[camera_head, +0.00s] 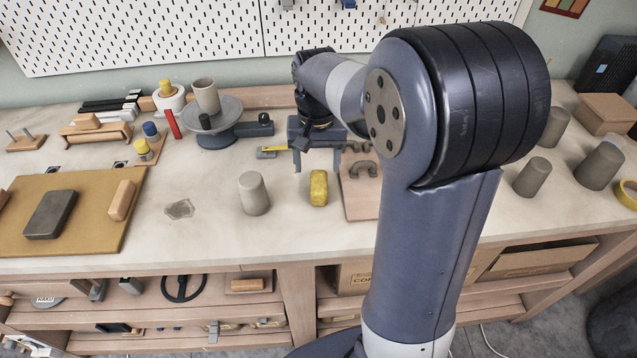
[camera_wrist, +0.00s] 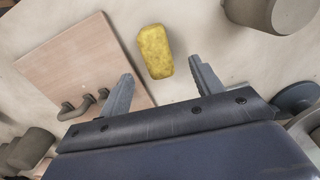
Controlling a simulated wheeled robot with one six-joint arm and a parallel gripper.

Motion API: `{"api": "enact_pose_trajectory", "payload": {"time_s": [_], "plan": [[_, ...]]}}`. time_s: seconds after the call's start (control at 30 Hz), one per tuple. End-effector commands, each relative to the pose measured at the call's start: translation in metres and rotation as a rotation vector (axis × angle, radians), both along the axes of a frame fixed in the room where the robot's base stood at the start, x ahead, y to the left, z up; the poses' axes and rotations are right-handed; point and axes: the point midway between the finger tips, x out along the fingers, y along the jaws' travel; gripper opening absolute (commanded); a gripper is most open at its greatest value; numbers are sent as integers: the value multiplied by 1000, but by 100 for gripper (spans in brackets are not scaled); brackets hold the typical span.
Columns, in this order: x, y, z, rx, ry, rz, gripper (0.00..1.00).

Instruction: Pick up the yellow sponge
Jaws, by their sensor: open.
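The yellow sponge (camera_head: 318,188) lies on the pale worktop, between a grey clay cylinder and a wooden board. In the wrist view the sponge (camera_wrist: 155,51) is in front of my gripper, centred roughly between the fingers and beyond their tips. My gripper (camera_head: 316,160) is open and empty, with its fingers apart above the worktop, behind the sponge in the head view. In the wrist view the two grey fingers of my gripper (camera_wrist: 161,76) are spread wide. The sponge is fully visible in the wrist view and nothing touches it.
The grey clay cylinder (camera_head: 254,194) stands close left of the sponge. The wooden board (camera_head: 358,203) with dark hook-shaped pieces lies close right. A turntable (camera_head: 216,135) with a cup stands behind left. A tan mat (camera_head: 93,237) lies at left. Worktop in front of the sponge is clear.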

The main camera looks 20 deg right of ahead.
Motion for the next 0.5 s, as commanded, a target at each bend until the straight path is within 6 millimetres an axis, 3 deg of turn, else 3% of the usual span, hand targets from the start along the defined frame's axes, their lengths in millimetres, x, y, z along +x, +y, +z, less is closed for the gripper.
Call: {"api": "enact_pose_trajectory", "payload": {"time_s": [0.27, 0.5], "plan": [[-1, -1, -26, 0, 1, 0, 62], [-4, -3, -61, 0, 2, 0, 62]]}}
